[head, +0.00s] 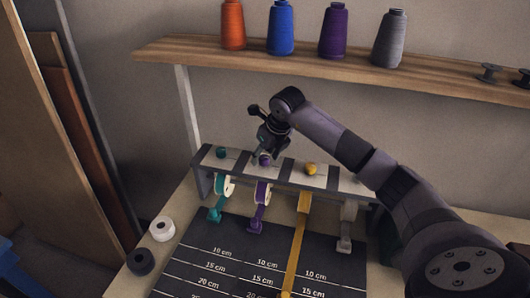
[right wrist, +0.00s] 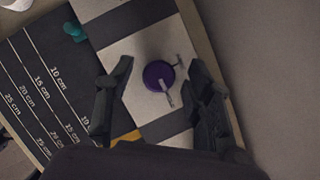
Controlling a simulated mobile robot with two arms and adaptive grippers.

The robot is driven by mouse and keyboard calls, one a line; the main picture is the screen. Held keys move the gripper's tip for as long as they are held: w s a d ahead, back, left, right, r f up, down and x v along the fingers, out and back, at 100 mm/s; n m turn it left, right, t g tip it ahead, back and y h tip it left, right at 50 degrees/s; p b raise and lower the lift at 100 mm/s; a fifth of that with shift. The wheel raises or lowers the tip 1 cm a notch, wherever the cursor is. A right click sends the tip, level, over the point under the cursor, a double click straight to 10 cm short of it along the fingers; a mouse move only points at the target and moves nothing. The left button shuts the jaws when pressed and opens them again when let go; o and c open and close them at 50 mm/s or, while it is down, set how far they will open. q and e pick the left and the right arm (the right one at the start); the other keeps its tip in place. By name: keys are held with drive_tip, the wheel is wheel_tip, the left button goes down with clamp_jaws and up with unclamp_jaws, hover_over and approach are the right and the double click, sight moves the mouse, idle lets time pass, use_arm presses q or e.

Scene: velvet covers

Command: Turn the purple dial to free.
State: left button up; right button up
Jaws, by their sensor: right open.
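The purple dial (right wrist: 158,75) sits on a pale panel of the rack top (head: 232,166), with small grey metal parts on and beside it. In the head view the dial (head: 265,159) is partly hidden by my right gripper (head: 267,152). My right gripper (right wrist: 161,68) is open above the dial. One finger is to each side of it, with a visible gap on both sides. I cannot read any "free" mark. The purple ribbon roll (head: 262,191) hangs below the dial at the rack's front. My left gripper is not in view.
A teal dial (head: 221,152) and a yellow dial (head: 310,169) flank the purple one. Ribbons hang over the dark measuring mat (head: 240,255). A shelf (head: 200,51) with thread spools runs above.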

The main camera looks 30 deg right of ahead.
drive_tip(key=shift+c, duration=0.6)
clamp_jaws()
